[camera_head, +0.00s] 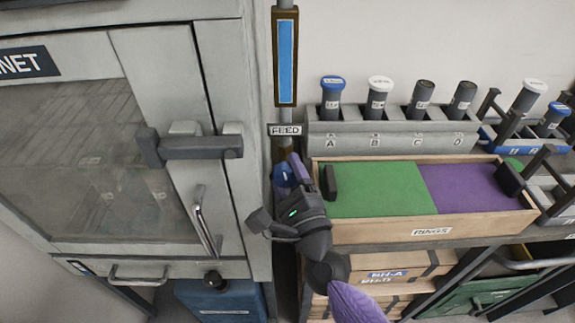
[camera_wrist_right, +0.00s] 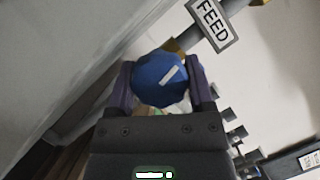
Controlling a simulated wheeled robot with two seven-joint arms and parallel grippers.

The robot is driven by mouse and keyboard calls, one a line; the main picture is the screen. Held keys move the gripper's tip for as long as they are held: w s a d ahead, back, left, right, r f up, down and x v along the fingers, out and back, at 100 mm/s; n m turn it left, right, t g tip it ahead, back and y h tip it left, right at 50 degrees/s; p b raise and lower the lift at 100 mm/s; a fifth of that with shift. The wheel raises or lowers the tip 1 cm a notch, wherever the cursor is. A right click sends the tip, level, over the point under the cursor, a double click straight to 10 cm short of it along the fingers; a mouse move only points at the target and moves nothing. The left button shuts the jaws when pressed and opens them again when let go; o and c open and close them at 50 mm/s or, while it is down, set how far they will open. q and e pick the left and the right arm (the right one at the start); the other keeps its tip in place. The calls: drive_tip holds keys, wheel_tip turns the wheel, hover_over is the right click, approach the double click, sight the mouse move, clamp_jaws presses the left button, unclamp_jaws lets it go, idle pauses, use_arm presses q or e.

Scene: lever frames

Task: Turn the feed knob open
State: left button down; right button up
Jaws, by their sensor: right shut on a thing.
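The blue faceted feed knob (camera_wrist_right: 158,82) sits on the pipe under the FEED label (camera_head: 284,130). A white line on the knob lies aslant in the right wrist view. In the head view only a bit of the knob (camera_head: 281,177) shows beside my gripper. My right gripper (camera_head: 290,176) is shut on the knob, with one purple finger on each side of it in the right wrist view (camera_wrist_right: 160,88). The FEED label also shows there (camera_wrist_right: 214,22). A sight tube (camera_head: 286,58) above the label looks full of blue. My left gripper is not in view.
A grey cabinet (camera_head: 255,150) with a lever handle (camera_head: 195,147) stands close on the left. A wooden RINGS tray (camera_head: 375,230) with green and purple halves is close on the right. A rack (camera_head: 350,140) of dark tubes stands behind it.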

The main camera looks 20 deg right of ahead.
drive_tip(key=n+p, duration=0.2)
drive_tip(key=n+g+y+p, duration=0.1)
drive_tip(key=n+p, duration=0.1)
drive_tip(key=shift+r+p, duration=0.4)
drive_tip(key=n+g+p, duration=0.1)
drive_tip(key=n+p, duration=0.3)
drive_tip(key=p, duration=0.1)
drive_tip(key=shift+f+g, duration=0.1)
drive_tip(key=shift+g, duration=0.3)
drive_tip(key=shift+f+n+g+p, duration=0.15)
drive_tip(key=shift+n+g+p, duration=0.15)
drive_tip(key=shift+n+p, duration=0.5)
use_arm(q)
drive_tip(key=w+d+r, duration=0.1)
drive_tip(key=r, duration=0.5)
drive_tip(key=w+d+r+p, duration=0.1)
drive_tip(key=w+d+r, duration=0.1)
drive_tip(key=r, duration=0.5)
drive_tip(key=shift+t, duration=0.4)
use_arm(e)
drive_tip(key=shift+f, duration=0.1)
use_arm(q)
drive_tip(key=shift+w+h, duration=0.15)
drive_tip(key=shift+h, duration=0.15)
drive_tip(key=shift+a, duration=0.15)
use_arm(e)
drive_tip(key=o, duration=1)
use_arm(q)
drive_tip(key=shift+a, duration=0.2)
